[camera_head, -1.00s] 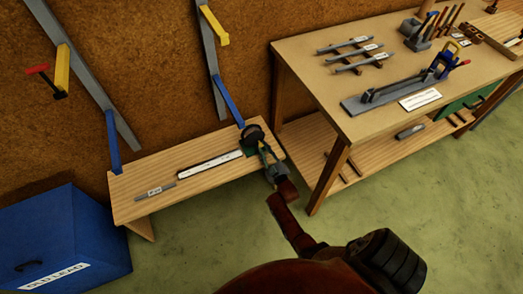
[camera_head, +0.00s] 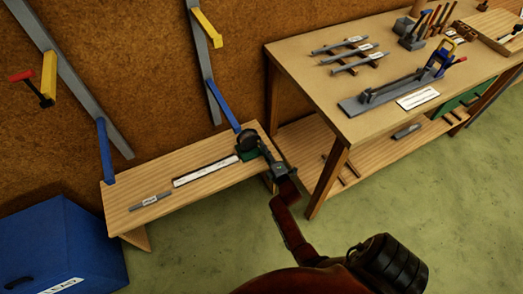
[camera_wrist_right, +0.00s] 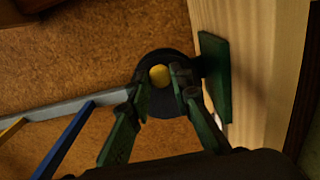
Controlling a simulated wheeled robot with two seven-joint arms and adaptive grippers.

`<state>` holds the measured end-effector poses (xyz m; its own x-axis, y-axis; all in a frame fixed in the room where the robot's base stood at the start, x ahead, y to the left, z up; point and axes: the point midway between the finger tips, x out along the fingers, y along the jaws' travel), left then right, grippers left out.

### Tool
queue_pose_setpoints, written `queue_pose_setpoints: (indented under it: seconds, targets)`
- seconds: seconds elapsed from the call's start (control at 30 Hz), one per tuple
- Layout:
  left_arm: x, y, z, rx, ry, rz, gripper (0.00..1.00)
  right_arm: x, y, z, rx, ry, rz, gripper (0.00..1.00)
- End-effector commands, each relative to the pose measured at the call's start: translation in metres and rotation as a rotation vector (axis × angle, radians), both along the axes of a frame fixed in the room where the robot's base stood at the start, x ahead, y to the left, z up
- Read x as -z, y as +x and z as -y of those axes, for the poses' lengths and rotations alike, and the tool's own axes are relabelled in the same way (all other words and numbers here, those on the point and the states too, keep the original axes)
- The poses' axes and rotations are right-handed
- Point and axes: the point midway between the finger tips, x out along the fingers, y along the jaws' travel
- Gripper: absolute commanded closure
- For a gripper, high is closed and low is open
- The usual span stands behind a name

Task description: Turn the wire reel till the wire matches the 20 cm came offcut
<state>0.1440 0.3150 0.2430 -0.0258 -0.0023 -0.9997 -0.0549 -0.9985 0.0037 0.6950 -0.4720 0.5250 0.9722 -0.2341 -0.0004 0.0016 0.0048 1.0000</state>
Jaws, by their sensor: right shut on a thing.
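The wire reel (camera_head: 246,138) is a dark round disc at the right end of the low wooden shelf, beside a green block. In the right wrist view the reel (camera_wrist_right: 150,103) shows a yellow centre. My right gripper (camera_head: 262,150) is at the reel, its two fingers (camera_wrist_right: 160,92) shut on it, in front of the disc. The came offcut (camera_head: 150,201) is a short grey bar with a white label, lying at the shelf's left end. A long white strip (camera_head: 205,171) lies between them. I cannot make out the wire. My left gripper is not in view.
A blue lead bin (camera_head: 65,235) stands left of the shelf (camera_head: 180,203). Wall rails with blue and yellow arms (camera_head: 106,150) rise behind it. A workbench (camera_head: 310,75) with tools stands at the right. Green floor (camera_head: 200,255) is clear in front.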

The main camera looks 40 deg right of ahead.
Motion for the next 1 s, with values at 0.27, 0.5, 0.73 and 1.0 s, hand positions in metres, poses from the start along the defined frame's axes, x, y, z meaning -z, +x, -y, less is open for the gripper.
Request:
queue_pose_setpoints:
  seconds: [0.27, 0.5, 0.73, 1.0]
  targets:
    - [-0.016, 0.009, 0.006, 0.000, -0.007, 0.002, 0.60, -0.006, 0.001, -0.001, -0.001, -0.158, -0.036, 1.00]
    - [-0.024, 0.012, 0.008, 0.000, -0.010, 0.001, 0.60, -0.009, 0.002, -0.001, -0.001, -0.221, -0.050, 1.00]
    - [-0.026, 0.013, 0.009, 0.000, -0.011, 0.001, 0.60, -0.011, 0.002, -0.001, -0.001, -0.236, -0.054, 1.00]
    - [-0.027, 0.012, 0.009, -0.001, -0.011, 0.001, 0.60, -0.011, 0.002, -0.001, -0.001, -0.235, -0.053, 1.00]
